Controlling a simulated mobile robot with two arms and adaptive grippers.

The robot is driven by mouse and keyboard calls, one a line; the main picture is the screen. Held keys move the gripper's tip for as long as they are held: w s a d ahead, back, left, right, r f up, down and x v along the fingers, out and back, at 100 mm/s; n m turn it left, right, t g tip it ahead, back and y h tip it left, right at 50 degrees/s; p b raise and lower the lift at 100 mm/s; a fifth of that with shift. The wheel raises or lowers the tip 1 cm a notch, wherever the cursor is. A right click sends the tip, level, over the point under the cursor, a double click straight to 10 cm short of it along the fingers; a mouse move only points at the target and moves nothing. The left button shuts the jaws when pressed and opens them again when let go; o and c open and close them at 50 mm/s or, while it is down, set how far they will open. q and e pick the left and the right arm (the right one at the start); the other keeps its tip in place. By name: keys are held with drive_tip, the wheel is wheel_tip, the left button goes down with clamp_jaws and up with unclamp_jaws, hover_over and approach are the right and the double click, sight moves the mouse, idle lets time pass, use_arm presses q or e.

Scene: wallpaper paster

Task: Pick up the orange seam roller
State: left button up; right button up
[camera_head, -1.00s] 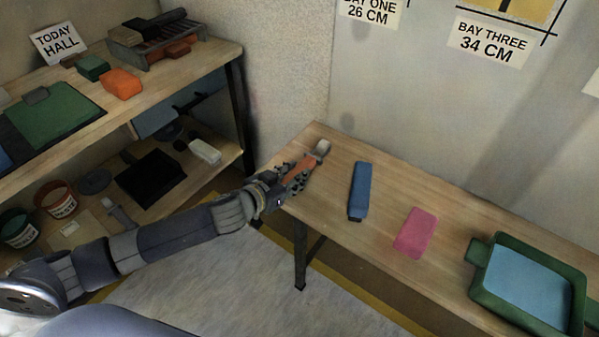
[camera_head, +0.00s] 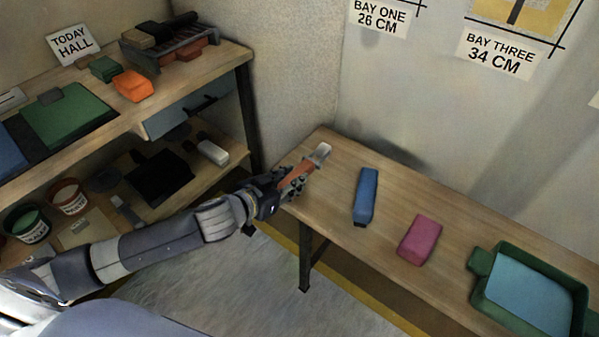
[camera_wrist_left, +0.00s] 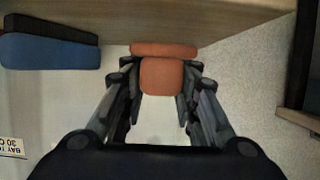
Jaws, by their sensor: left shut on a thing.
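The orange seam roller (camera_head: 298,174) has an orange handle and a pale grey roller end. It is at the left end of the wooden table (camera_head: 408,195), its roller end pointing away from my arm. My left gripper (camera_head: 293,183) is shut on its handle. In the left wrist view the orange handle (camera_wrist_left: 168,76) sits between the two fingers of the left gripper (camera_wrist_left: 165,92). Whether the roller touches the table is hard to tell. My right gripper is in neither view.
A blue tool (camera_head: 366,196), a pink block (camera_head: 420,240) and a green tray (camera_head: 480,262) with blue inside lie along the table to the right. A shelf unit (camera_head: 225,70) with blocks, buckets and a "TODAY HALL" sign (camera_head: 70,44) stands left. The wall is behind.

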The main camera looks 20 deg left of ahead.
use_arm(q)
drive_tip(key=s+a+r, duration=0.1)
drive_tip(key=s+a, duration=0.3)
drive_tip(key=s, duration=0.7)
drive_tip(key=shift+r+p, duration=0.15)
drive_tip(key=shift+p, duration=0.15)
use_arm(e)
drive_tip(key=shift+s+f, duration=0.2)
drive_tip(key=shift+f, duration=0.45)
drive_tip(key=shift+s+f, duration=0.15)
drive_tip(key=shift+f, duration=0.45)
use_arm(q)
drive_tip(key=shift+s, duration=0.1)
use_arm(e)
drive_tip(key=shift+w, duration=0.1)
